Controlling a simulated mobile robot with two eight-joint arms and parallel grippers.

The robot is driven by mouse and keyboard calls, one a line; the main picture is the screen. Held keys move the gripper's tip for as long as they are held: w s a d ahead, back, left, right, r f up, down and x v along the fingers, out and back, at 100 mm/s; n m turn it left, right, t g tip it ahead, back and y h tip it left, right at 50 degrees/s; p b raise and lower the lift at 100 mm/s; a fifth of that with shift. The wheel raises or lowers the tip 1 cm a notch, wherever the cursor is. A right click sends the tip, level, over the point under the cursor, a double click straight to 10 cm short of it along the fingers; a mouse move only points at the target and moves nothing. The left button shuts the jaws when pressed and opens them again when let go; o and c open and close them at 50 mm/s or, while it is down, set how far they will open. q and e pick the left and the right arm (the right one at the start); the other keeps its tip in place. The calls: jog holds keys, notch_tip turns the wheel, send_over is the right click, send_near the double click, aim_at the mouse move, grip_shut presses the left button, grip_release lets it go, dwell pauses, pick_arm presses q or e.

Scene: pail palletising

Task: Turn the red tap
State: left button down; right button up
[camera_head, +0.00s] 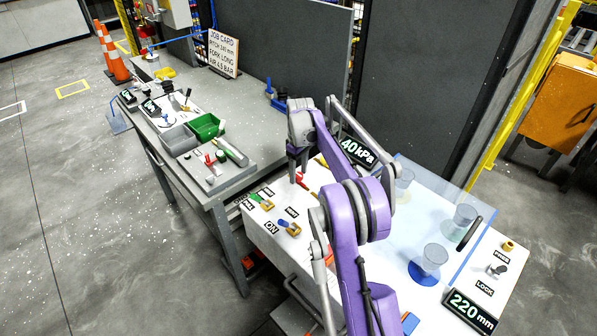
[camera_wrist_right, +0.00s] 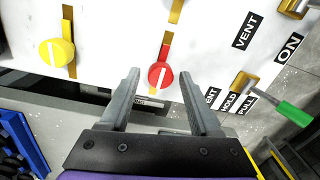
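The red tap (camera_wrist_right: 160,76) has a round red knob with a pale line across it and sits on a brass pipe against the white panel. It also shows in the head view (camera_head: 300,179), partly hidden below my right gripper (camera_head: 298,164). In the right wrist view, my right gripper (camera_wrist_right: 158,82) is open, with one grey finger on each side of the red knob. Gaps show between the knob and both fingers, so it does not appear gripped. My left gripper is not in view.
A yellow tap (camera_wrist_right: 57,52) is left of the red one. A green-handled lever (camera_wrist_right: 294,113) is to the right, near VENT and ON labels. The head view shows a blue-handled lever (camera_head: 284,223), a pressure display (camera_head: 357,151) reading 40 kPa and a clear panel (camera_head: 440,195) over pails.

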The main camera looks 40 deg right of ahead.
aim_at(299, 174)
jog(key=shift+o, duration=0.2)
jog(key=shift+r, duration=0.1)
notch_tip(299, 174, up, 11)
jog(key=shift+d+f+p, duration=0.2)
jog(key=shift+p, duration=0.25)
jog(key=shift+a, duration=0.1)
dwell(0.3)
jog(key=s+a+r+m+t, duration=0.1)
jog(key=s+a+r, duration=0.1)
jog(key=s+a, duration=0.5)
jog(key=s+a+r+t, duration=0.1)
jog(key=s+a, duration=0.2)
jog(key=a, duration=0.7)
jog(key=s+a+f+t, duration=0.1)
jog(key=s+a+f, duration=0.2)
jog(key=s, duration=0.3)
jog(key=s+a+f+m+t, duration=0.1)
jog(key=s+a+f, duration=0.3)
jog(key=s, duration=0.2)
jog(key=s+a+f+m+t, duration=0.1)
jog(key=s+a+f, duration=0.2)
jog(key=s, duration=0.3)
jog(key=shift+s+a+f+t, duration=0.25)
jog(key=shift+a+f+t, duration=0.1)
jog(key=shift+a, duration=0.25)
jog(key=shift+s+a+f, duration=0.1)
jog(key=shift+s+f, duration=0.05)
jog(key=shift+f, duration=0.05)
jog(key=shift+c, duration=0.3)
